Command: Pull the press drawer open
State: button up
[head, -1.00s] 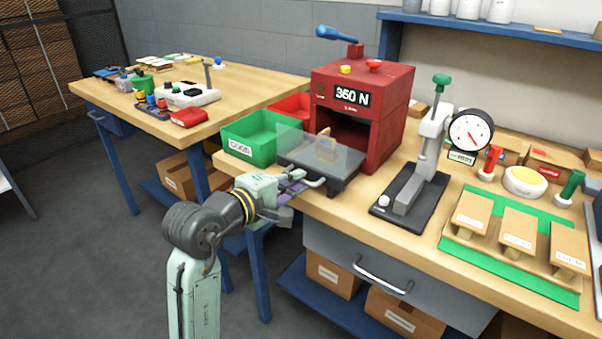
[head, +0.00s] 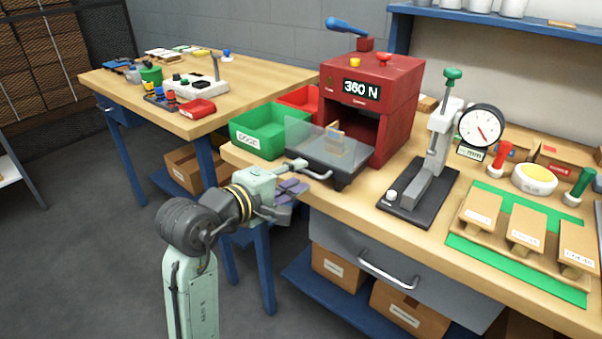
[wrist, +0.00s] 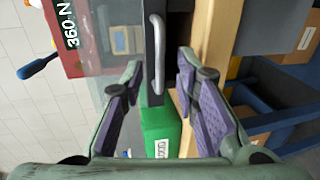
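The red press (head: 372,105) stands on the workbench with a display reading 360 N. Its dark drawer (head: 345,165) sticks out at the front under a clear guard, and a small tan block (head: 334,138) sits on it. The drawer's silver bar handle (head: 316,172) is at its front edge. My gripper (head: 292,190) is in front of and below the handle, apart from it.
A green bin (head: 262,135) and a red bin (head: 300,98) stand left of the press. A dial gauge stand (head: 430,165) is on its right. A grey bench drawer (head: 340,245) with its own handle is below. Open floor lies at the left.

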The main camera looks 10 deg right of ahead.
jog(key=v, duration=0.9)
jog(key=shift+s+a, duration=0.2)
jog(key=shift+a, duration=0.05)
jog(key=shift+r, duration=0.1)
